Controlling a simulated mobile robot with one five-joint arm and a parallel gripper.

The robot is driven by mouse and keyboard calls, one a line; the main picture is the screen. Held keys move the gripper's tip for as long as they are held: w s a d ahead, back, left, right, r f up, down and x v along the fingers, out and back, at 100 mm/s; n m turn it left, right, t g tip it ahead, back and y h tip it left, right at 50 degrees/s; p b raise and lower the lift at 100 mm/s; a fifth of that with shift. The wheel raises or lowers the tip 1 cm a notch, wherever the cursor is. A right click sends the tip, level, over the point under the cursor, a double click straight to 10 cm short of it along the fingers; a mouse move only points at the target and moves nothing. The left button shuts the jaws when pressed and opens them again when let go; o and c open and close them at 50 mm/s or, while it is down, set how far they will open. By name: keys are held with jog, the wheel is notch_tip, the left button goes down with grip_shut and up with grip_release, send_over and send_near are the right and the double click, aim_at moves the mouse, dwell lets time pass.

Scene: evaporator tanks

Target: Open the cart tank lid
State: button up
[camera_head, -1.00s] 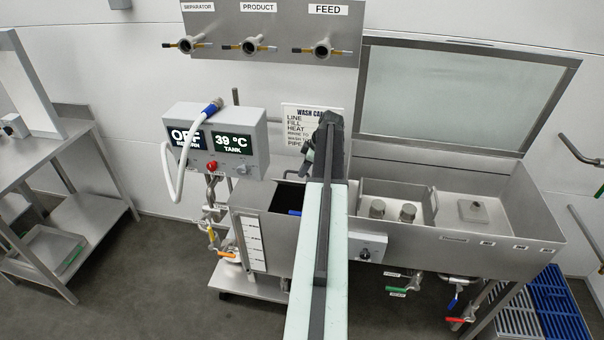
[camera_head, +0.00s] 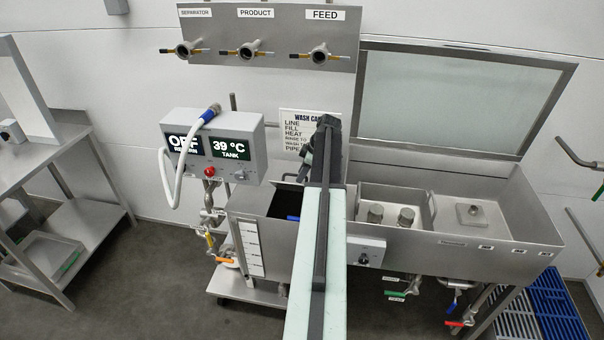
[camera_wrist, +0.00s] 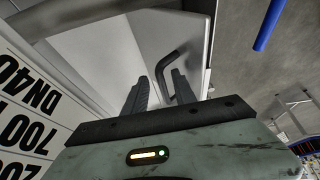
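The cart tank (camera_head: 268,258) is a grey steel box on a wheeled frame, left of my arm in the head view. Part of its dark inside shows at the top; my arm hides its right side. In the wrist view a pale grey panel, which looks like the tank lid (camera_wrist: 115,55), carries a dark bent bar handle (camera_wrist: 181,62). My gripper (camera_wrist: 160,77) is open and empty, with its two dark fingers apart. The handle lies just beyond the fingertips, and the right finger overlaps its lower end. I cannot tell whether they touch. The head view does not show the fingers.
A heater box (camera_head: 215,145) with a white hose stands left above the tank. A long steel sink (camera_head: 450,250) with a raised glazed cover (camera_head: 455,100) is on the right. A blue rod (camera_wrist: 270,25) shows in the wrist view. Floor (camera_head: 130,270) is clear at left.

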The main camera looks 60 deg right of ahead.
jog(key=p+v, duration=0.7)
jog(key=shift+r, duration=0.35)
